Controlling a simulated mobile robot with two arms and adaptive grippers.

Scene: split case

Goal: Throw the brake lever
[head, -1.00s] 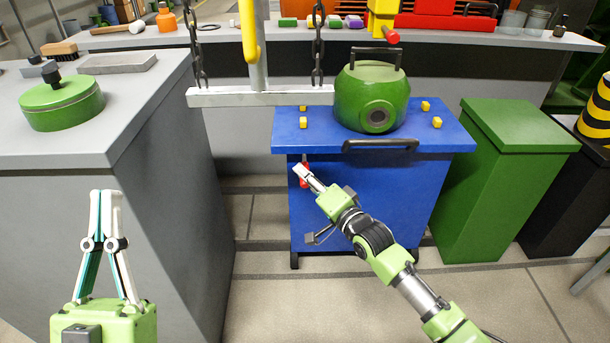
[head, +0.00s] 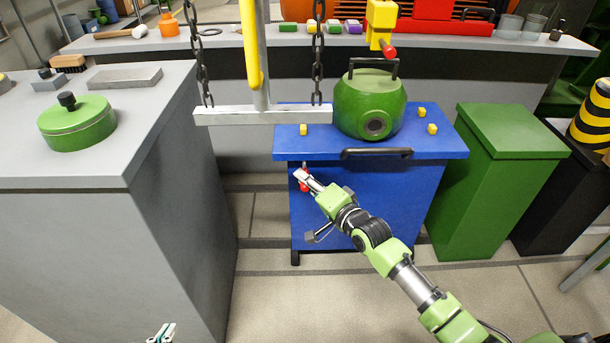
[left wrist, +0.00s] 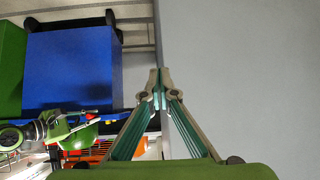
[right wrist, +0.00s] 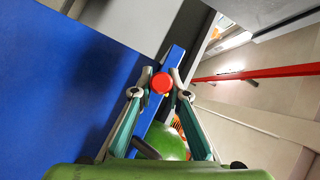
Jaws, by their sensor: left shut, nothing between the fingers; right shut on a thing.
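The brake lever's red knob (head: 304,187) is at the upper left of the front of the blue cart (head: 380,190). My right gripper (head: 299,174) is at the knob, its fingers closed around it. In the right wrist view the round red knob (right wrist: 161,82) sits between the two fingertips (right wrist: 160,80). The rest of the lever is mostly hidden behind the gripper. My left gripper (head: 163,333) shows only as fingertips at the bottom edge of the head view. In the left wrist view its fingertips (left wrist: 158,78) meet with nothing between them.
A green rounded casing (head: 368,105) and small yellow blocks (head: 432,128) sit on the cart. A white beam (head: 262,116) hangs on chains over its left side. A grey cabinet (head: 110,230) stands left, a green bin (head: 500,180) right. Floor in front is clear.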

